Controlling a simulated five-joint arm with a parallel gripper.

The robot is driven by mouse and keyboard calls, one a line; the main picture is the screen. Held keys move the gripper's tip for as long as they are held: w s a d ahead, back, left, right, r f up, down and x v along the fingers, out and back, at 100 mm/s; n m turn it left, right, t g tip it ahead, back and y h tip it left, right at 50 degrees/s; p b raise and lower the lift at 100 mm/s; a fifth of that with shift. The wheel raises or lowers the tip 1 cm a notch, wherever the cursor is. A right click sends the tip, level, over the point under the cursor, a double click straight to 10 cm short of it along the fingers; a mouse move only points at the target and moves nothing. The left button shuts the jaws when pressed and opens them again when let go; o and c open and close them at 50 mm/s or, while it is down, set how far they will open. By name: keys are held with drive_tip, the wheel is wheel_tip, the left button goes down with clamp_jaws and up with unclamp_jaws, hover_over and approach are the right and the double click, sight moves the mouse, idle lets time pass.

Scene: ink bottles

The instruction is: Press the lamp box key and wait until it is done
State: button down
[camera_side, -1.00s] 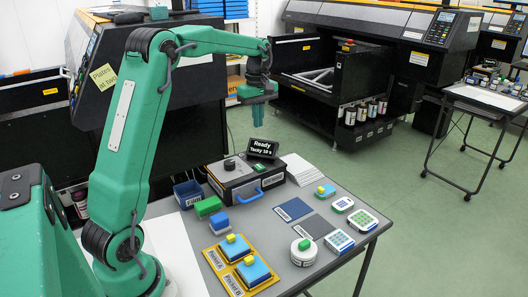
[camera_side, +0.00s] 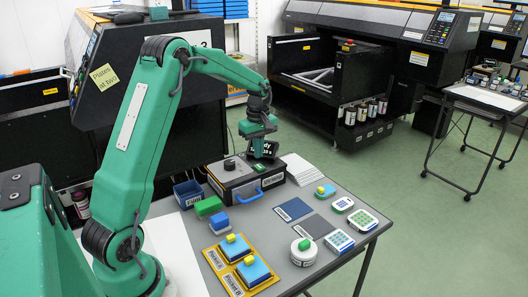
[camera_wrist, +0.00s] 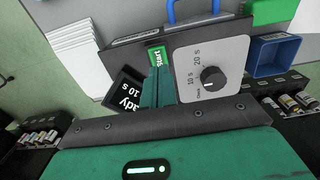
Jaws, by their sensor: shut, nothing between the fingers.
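The lamp box (camera_side: 238,190) is a dark box with a blue handle near the back of the table. Its green key marked Start (camera_wrist: 155,53) shows in the wrist view. My gripper (camera_side: 258,157) is shut and empty, pointing down over the box. In the wrist view its fingertips (camera_wrist: 159,72) overlap the lower edge of the green key; I cannot tell whether they touch it. The display (camera_wrist: 128,97) is partly hidden by my fingers; "dy" and "10 s" can be read. The black dial knob (camera_wrist: 211,78) sits on a pale plate marked 10 s and 20 s.
A blue bin (camera_side: 188,192) and a green block (camera_side: 208,206) stand left of the box. White sheets (camera_side: 300,168) lie to its right. A yellow tray (camera_side: 216,259) with blue-topped pieces, dark pads (camera_side: 293,209) and a round white pot (camera_side: 304,252) occupy the front.

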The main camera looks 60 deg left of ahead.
sight(258, 167)
drive_tip(key=shift+f, duration=1.7)
drive_tip(key=shift+f, duration=1.1)
wheel_tip(258, 167, up, 15)
drive_tip(key=shift+w, duration=0.15)
drive_tip(key=shift+r, duration=0.1)
